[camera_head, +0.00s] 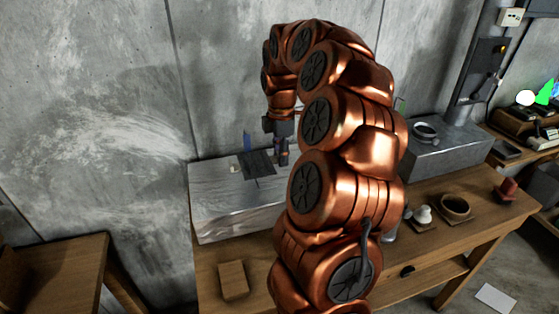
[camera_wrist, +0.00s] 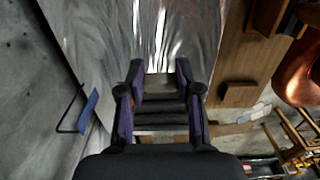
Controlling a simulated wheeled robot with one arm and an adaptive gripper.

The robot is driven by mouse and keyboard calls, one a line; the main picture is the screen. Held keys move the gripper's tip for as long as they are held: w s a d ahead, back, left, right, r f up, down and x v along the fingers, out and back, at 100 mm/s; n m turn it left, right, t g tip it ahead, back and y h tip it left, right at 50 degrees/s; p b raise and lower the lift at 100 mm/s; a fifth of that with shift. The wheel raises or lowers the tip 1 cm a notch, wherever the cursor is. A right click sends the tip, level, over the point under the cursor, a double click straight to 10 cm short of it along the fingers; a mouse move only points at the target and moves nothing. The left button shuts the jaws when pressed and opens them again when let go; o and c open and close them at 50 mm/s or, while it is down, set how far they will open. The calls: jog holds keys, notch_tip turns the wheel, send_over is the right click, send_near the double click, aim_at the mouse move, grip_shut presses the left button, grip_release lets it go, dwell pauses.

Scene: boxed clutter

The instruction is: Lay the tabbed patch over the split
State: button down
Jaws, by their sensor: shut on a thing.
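The tabbed patch (camera_head: 258,164) is a dark, flat square over the left part of the shiny metal surface (camera_head: 222,199). My gripper (camera_head: 282,158) is at its right side, pointing down, and appears shut on its edge or tab. I cannot tell whether the patch touches the metal. In the wrist view, my fingers (camera_wrist: 160,92) stand on both sides of a dark, banded piece; its outline is unclear. A blue upright piece (camera_head: 247,141) rises at the patch's back left; it also shows in the wrist view (camera_wrist: 88,110). I cannot make out the split.
A small pale piece (camera_head: 235,169) lies left of the patch. A wooden block (camera_head: 233,279) lies on the bench in front. A grey metal box (camera_head: 445,148), a brown bowl (camera_head: 455,206) and a red item (camera_head: 507,189) stand at right. A concrete wall (camera_head: 90,110) rises behind.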

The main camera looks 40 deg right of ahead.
aim_at(278, 172)
dwell(0.4)
jog(key=shift+w+d+f, duration=0.2)
jog(key=shift+w+f, duration=0.25)
jog(key=shift+f, duration=0.3)
jog(key=shift+w+d+f, duration=0.2)
jog(key=shift+w+f, duration=0.2)
jog(key=shift+f, duration=0.4)
jog(key=shift+w+d+f, duration=0.2)
jog(key=shift+w+f, duration=0.25)
jog(key=shift+f, duration=0.3)
jog(key=shift+f+b, duration=0.6)
jog(key=shift+f, duration=0.4)
jog(key=c, duration=0.7)
grip_release()
notch_tip(278, 172, up, 12)
jog(key=shift+r, duration=0.1)
